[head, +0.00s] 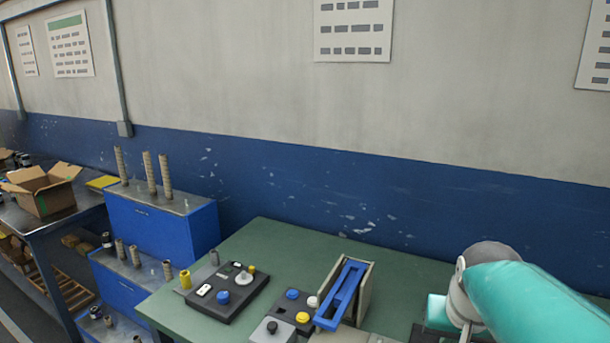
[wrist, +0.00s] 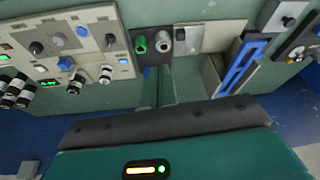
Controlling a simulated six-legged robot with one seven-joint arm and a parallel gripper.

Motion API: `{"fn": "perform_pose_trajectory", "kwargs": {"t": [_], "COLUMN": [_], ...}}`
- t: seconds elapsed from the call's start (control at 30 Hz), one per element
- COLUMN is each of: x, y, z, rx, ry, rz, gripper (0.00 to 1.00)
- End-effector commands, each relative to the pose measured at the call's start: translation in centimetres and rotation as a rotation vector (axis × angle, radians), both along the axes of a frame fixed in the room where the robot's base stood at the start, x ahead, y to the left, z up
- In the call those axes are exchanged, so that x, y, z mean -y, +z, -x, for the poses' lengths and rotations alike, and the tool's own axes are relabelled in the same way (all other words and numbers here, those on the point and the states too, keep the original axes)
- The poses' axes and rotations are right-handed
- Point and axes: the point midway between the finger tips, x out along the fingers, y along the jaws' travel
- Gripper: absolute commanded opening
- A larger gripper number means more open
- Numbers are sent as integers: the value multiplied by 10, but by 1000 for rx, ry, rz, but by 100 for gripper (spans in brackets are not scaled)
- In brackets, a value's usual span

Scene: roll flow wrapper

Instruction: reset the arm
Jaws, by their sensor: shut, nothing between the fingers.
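My gripper (wrist: 162,74) shows in the wrist view, its slim fingers reaching up past the dark padded edge of my teal hand. The fingers are together and hold nothing. They point toward the front of a bench with control panels, apart from the parts on it as far as I can tell. In the head view my teal and grey arm comes in at the lower right; the gripper itself is out of that picture.
In the head view a green bench (head: 285,240) carries a dark control box (head: 228,293) and a blue channel (head: 342,292). Blue stepped cabinets (head: 160,228) with upright rolls stand left, then a cardboard box (head: 42,188). The wrist view shows a knobbed panel (wrist: 70,45) left.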

Motion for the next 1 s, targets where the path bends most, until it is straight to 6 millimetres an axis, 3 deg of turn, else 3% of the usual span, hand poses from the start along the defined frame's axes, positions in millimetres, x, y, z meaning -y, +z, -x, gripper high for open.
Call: {"fn": "perform_pose_trajectory", "kwargs": {"t": [0.03,0.2,0.4,0.6,1.0], "x": [-16,-58,-93,-105,-105], "y": [3,5,1,-4,-4], "z": [9,38,70,82,82], "rx": [20,76,136,158,158], "ry": [40,163,286,334,334], "rz": [7,26,39,43,43], "gripper": [0,0,0,0,0]}}
